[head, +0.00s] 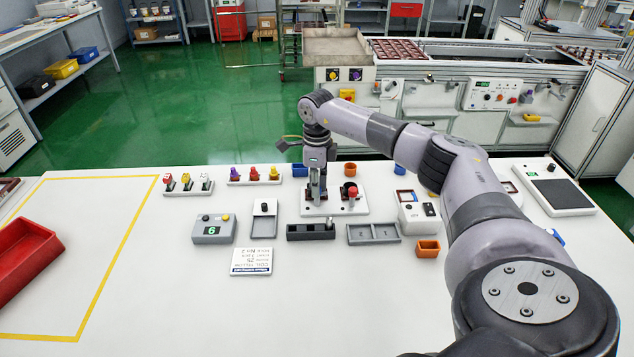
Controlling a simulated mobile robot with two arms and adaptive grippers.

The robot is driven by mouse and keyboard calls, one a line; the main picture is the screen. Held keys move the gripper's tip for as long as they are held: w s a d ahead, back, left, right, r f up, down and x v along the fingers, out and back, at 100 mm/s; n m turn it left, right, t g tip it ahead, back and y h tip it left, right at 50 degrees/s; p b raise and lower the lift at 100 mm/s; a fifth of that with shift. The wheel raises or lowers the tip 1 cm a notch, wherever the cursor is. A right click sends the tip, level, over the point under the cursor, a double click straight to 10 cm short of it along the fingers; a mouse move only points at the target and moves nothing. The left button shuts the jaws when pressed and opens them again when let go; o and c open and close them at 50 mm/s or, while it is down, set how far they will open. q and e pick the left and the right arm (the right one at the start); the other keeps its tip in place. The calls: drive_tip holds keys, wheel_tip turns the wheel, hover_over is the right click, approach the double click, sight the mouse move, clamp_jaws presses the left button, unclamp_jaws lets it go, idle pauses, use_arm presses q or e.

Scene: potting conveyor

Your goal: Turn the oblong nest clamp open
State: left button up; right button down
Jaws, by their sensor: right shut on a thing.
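A white fixture plate (360,209) stands on the table with two dark stations on it. The right station carries a red knob (352,192). My right gripper (316,197) points down at the left station and is shut on a part there, which I take to be the oblong nest clamp. The fingers mostly hide that part, so its turn angle cannot be read. My left gripper is not in view.
Left of the plate stand a grey box with a green display (213,229) and a grey-white block (264,219). In front lie a dark tray (311,232), a grey two-part tray (373,234) and an orange cup (428,248). A red bin (22,258) is far left.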

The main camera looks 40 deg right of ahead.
drive_tip(key=shift+r+m, duration=0.1)
drive_tip(key=shift+m, duration=1.1)
drive_tip(key=shift+p, duration=0.3)
drive_tip(key=shift+w, duration=0.1)
drive_tip(key=c, duration=1.4)
unclamp_jaws()
drive_tip(key=shift+c, duration=0.2)
wheel_tip(320, 180, up, 12)
